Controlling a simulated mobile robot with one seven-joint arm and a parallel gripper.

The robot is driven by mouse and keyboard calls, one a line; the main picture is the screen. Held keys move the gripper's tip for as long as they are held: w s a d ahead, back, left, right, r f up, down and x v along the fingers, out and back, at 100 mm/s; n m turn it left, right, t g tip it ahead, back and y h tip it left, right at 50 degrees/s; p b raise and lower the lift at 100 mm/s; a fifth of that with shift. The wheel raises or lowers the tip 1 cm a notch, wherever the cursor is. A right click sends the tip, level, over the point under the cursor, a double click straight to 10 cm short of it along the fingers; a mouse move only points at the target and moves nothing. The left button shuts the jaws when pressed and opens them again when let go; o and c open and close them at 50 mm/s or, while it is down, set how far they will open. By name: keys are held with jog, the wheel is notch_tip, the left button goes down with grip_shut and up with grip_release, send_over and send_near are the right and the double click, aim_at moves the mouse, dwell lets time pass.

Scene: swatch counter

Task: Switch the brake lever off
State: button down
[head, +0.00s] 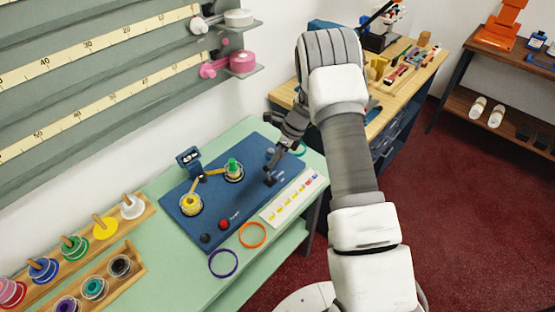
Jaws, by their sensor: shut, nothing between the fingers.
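A blue board (207,221) lies on the pale green counter. Near its right side stands a small dark upright lever (269,178), which looks like the brake lever. Pale lettering shows beside its base, too small to read. My gripper (281,150) is just above and behind this lever, shut and empty, fingers pointing down. I cannot tell whether the fingers touch the lever or which way it is set. A yellow spool (190,204) and a green-topped spool (233,170) sit on the board, with a yellow strip between them.
A red knob (224,224) and a black knob (205,238) are at the board's front. An orange ring (253,235), a purple ring (223,264) and a swatch card (290,198) lie nearby. Wooden spool racks (128,222) stand left. My arm reaches in from the right.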

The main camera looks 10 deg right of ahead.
dwell(0.3)
jog(key=shift+r+p, duration=0.5)
jog(key=shift+r, duration=0.3)
jog(key=v, duration=1.3)
jog(key=shift+w+d, duration=0.3)
jog(key=shift+d, duration=0.1)
jog(key=shift+f, duration=0.1)
